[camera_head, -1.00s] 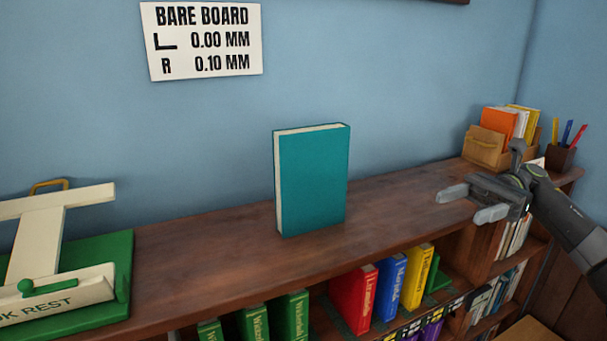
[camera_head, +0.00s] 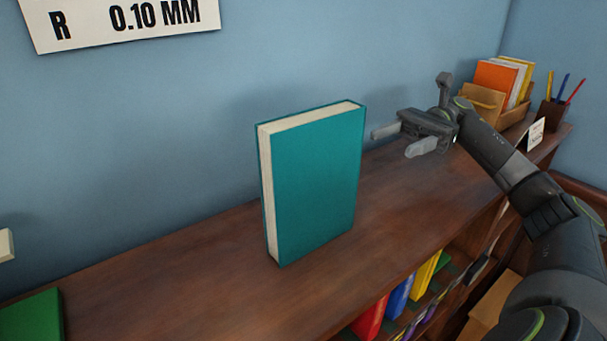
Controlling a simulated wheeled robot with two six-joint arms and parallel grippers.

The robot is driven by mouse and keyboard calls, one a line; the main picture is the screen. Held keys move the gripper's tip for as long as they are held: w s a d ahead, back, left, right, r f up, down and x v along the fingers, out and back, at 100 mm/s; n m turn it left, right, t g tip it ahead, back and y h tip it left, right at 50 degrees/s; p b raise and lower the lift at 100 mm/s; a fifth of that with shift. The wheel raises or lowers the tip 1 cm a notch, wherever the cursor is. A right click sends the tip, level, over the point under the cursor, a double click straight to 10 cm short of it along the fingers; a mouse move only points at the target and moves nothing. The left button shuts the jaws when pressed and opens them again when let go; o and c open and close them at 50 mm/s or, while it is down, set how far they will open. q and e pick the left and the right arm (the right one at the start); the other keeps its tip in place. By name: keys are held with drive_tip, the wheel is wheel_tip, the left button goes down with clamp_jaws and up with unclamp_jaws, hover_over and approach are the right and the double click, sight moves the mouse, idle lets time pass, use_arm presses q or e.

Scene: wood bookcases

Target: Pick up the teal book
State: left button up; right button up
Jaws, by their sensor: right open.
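The teal book (camera_head: 318,185) stands upright on the wooden bookcase top, its pale page edges showing on the left and top. My right gripper (camera_head: 402,140) is to the right of the book, above the bookcase top. Its two fingers are spread apart and point left towards the book. Nothing is between them. The fingers appear apart from the book. My left gripper is not in view.
The bookcase top (camera_head: 180,270) is bare around the book. A green stand (camera_head: 30,318) is at the lower left. A card holder with orange and yellow cards (camera_head: 497,84) and a pen cup (camera_head: 550,114) stand at the far right. Coloured books (camera_head: 400,296) fill the shelf below.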

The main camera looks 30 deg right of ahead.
drive_tip(key=a+p, duration=0.2)
drive_tip(key=a, duration=0.2)
drive_tip(key=p, duration=0.4)
approach(327, 167)
drive_tip(key=w+a+f, duration=0.1)
drive_tip(key=a, duration=0.1)
drive_tip(key=shift+w+a+f, duration=0.35)
drive_tip(key=shift+w+f, duration=0.05)
drive_tip(key=shift+a+f, duration=0.1)
drive_tip(key=shift+a, duration=0.2)
drive_tip(key=a+p, duration=0.2)
drive_tip(key=a, duration=0.1)
drive_tip(key=a+p, duration=0.1)
drive_tip(key=shift+s+a+r, duration=0.25)
drive_tip(key=shift+r, duration=0.05)
drive_tip(key=shift+a+f+p, duration=0.1)
drive_tip(key=shift+a+p, duration=0.3)
drive_tip(key=shift+a, duration=0.05)
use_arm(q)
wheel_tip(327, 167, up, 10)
use_arm(e)
drive_tip(key=shift+f, duration=0.1)
drive_tip(key=shift+c, duration=0.4)
clamp_jaws()
